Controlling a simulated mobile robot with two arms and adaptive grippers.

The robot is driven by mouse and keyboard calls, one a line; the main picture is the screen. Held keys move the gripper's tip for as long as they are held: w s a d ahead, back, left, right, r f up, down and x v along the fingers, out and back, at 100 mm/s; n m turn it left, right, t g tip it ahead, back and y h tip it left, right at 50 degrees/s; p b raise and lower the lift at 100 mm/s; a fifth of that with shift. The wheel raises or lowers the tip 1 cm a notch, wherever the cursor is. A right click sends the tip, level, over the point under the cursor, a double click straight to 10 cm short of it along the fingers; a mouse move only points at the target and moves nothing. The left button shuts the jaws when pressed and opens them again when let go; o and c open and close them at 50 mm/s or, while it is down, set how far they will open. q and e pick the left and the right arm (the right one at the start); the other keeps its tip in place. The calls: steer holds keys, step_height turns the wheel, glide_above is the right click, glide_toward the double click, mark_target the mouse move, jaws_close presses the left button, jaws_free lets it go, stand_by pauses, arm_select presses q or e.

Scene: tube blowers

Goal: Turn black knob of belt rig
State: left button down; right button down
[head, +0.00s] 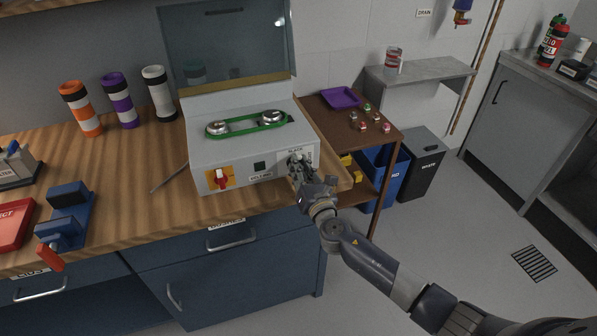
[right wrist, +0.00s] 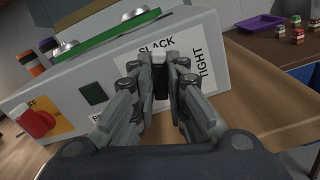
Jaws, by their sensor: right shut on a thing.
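The belt rig (head: 236,146) is a light grey box on the wooden bench, with a green belt (head: 246,125) around two metal pulleys on top and its clear lid raised. Its front has a red switch on a yellow plate (head: 220,179), a dark square and a white label reading SLACK and TIGHT (right wrist: 150,47). My right gripper (head: 297,162) is at this label, on the right of the front. In the right wrist view my right gripper (right wrist: 160,75) is shut on the black knob (right wrist: 160,85), mostly hidden between the fingers. My left gripper is not in view.
Orange, purple and white banded tubes (head: 122,101) stand behind the rig's left. A blue clamp (head: 67,213) and a red tray (head: 12,222) are at the left. A brown side table (head: 350,117) with a purple tray (head: 341,97) and small items stands right, above bins.

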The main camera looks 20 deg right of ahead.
steer(key=m, duration=0.1)
steer(key=m+b, duration=0.2)
steer(key=shift+d+f+m, duration=0.25)
steer(key=shift+f+m, duration=0.05)
steer(key=shift+m, duration=0.1)
steer(key=m, duration=0.1)
steer(key=m+b, duration=0.1)
steer(key=m, duration=0.1)
steer(key=shift+d+f+m+b, duration=0.15)
steer(key=shift+f+m+b, duration=0.05)
steer(key=shift+m+b, duration=0.1)
steer(key=m, duration=0.1)
steer(key=m+b, duration=0.1)
steer(key=m, duration=0.1)
steer(key=shift+d+f+m, duration=0.15)
steer(key=shift+m, duration=0.15)
steer(key=shift+f+m+b, duration=0.2)
steer(key=shift+m+b, duration=0.2)
steer(key=shift+m, duration=1.3)
steer(key=c, duration=1.6)
jaws_free()
steer(key=s, duration=1.2)
steer(key=shift+d, duration=0.25)
